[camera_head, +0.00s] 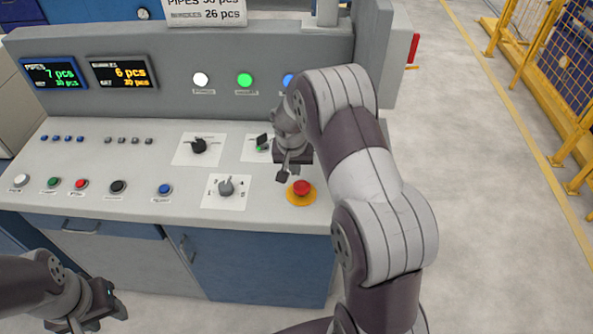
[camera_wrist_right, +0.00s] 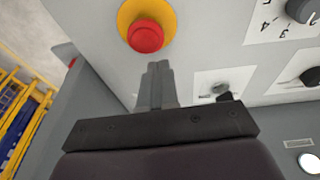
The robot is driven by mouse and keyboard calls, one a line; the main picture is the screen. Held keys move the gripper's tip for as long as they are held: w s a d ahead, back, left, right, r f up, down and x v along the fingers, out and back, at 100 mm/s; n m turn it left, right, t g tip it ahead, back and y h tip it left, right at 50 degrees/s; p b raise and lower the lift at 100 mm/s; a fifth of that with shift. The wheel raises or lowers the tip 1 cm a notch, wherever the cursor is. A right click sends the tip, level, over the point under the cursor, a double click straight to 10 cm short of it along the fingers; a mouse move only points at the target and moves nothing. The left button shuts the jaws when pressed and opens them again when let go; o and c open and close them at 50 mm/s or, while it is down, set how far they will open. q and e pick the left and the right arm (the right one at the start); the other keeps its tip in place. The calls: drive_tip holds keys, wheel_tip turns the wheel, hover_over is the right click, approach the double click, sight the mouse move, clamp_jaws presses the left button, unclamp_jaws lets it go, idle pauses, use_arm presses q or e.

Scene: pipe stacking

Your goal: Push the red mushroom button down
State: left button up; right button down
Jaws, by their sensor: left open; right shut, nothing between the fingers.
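The red mushroom button (camera_head: 301,187) stands on a yellow round base (camera_head: 302,199) at the right front of the console top. It also shows in the right wrist view (camera_wrist_right: 145,36), just beyond my fingertips. My right gripper (camera_head: 283,176) is shut and empty, just left of and behind the button in the head view. In the right wrist view its closed fingers (camera_wrist_right: 158,70) point toward the button; a small gap seems to lie between them, and contact is not visible. My left gripper (camera_head: 103,311) is at the lower left, away from the console top, open and empty.
The console top (camera_head: 120,180) carries several small push buttons at the left and rotary knobs (camera_head: 226,187) left of my right gripper. The upright panel has displays (camera_head: 120,73) and lamps. Yellow fencing (camera_head: 565,60) stands far right.

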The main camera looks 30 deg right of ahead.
sight(302, 188)
drive_tip(key=shift+s+f, duration=0.1)
drive_tip(key=shift+f, duration=0.5)
drive_tip(key=shift+s+f, duration=0.3)
drive_tip(key=shift+f, duration=0.35)
drive_tip(key=shift+w+f, duration=0.1)
